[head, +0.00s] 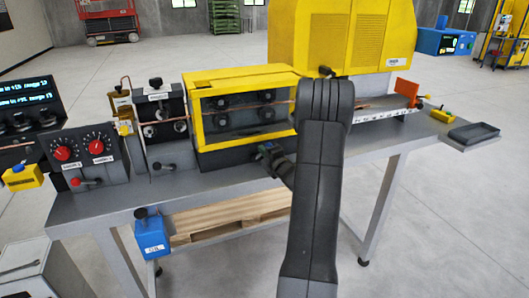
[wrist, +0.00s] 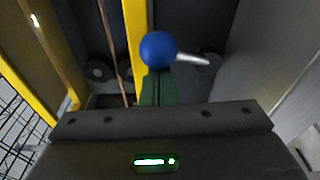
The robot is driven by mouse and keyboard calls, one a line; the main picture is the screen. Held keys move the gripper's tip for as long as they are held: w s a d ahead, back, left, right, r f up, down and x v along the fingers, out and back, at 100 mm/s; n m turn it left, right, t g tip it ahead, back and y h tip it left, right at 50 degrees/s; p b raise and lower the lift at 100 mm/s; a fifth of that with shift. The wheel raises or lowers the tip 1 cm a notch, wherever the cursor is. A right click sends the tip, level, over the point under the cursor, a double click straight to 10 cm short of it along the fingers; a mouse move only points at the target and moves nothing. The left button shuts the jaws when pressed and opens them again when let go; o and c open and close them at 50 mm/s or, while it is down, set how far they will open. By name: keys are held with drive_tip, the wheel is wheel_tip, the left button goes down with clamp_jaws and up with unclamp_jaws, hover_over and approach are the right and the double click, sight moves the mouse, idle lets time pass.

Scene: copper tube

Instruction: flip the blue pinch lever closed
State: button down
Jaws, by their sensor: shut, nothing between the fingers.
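The blue pinch lever shows in the wrist view as a round blue knob (wrist: 158,49) on a short metal rod (wrist: 192,59) that runs to the right. My gripper (wrist: 158,82) has its green fingers shut together with nothing between them. The fingertips are just below the knob in the picture and overlap its lower edge; I cannot tell whether they touch it. In the head view my gripper (head: 266,152) is low in front of the yellow-framed housing (head: 243,110). The lever cannot be made out there; my arm covers part of that area.
The grey workbench (head: 190,196) carries a control panel (head: 85,155) with red knobs at left. A roller unit (head: 160,115) stands beside the housing. A tall yellow cabinet (head: 390,40) stands behind my arm. A dark tray (head: 474,133) lies at the right end.

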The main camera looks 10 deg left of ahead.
drive_tip(key=shift+w+d+f+b, duration=0.25)
drive_tip(key=shift+w+d+b, duration=0.1)
drive_tip(key=shift+d, duration=0.15)
drive_tip(key=shift+w+d+f+b, duration=0.25)
drive_tip(key=shift+w+d, duration=0.1)
drive_tip(key=shift+d, duration=0.15)
idle(0.3)
